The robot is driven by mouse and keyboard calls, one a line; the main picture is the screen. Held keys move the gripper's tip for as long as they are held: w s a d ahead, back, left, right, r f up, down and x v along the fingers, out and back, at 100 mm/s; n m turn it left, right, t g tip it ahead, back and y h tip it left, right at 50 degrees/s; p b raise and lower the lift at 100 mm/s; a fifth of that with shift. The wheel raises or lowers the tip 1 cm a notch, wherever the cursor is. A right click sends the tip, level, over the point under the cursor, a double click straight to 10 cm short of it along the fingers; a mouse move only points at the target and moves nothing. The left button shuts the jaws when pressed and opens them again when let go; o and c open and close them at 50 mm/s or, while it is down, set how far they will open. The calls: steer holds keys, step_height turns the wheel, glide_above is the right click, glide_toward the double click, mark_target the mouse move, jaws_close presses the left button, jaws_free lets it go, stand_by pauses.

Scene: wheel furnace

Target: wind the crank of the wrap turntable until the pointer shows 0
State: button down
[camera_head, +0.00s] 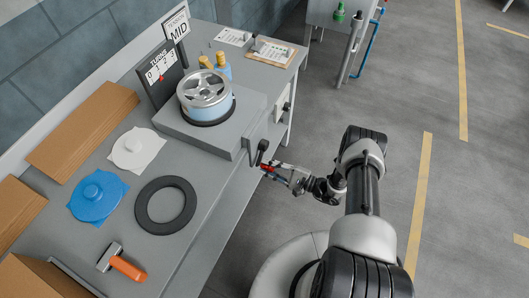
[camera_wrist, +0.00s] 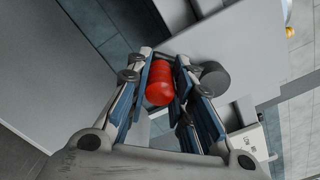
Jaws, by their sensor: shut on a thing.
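The wrap turntable (camera_head: 170,123) is a grey box on the bench with a silver wheel (camera_head: 204,89) on top. Behind it stands a dark dial board (camera_head: 172,87) marked TURNS, with numbers 0 to 3. A small red pointer (camera_head: 161,78) shows low on the dial; the number it indicates is too small to tell. The dark crank (camera_head: 261,151) is on the box's right front side. Its red handle (camera_wrist: 160,82) sits between the fingers of my gripper (camera_wrist: 164,84), which is shut on it. In the head view my gripper (camera_head: 272,170) is at the crank, beyond the bench edge.
A grey cabinet (camera_head: 341,15) with pipes is at the back. Floor to the right is clear.

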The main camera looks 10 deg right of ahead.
steer(key=shift+w+d+r, duration=0.3)
steer(key=shift+w+r, duration=0.05)
steer(key=r+p, duration=0.1)
steer(key=s+r+p, duration=0.1)
steer(key=a+r+p, duration=0.1)
steer(key=shift+s+r+p, duration=0.2)
steer(key=shift+r+p, duration=0.1)
steer(key=shift+r, duration=0.2)
steer(key=shift+w+d+r+p, duration=0.2)
steer(key=shift+r+p, duration=0.4)
steer(key=shift+r, duration=0.4)
steer(key=shift+w+d+r+p, duration=0.15)
steer(key=shift+r+p, duration=0.4)
steer(key=shift+r, duration=0.4)
steer(key=shift+f, duration=0.1)
steer(key=shift+a, duration=0.1)
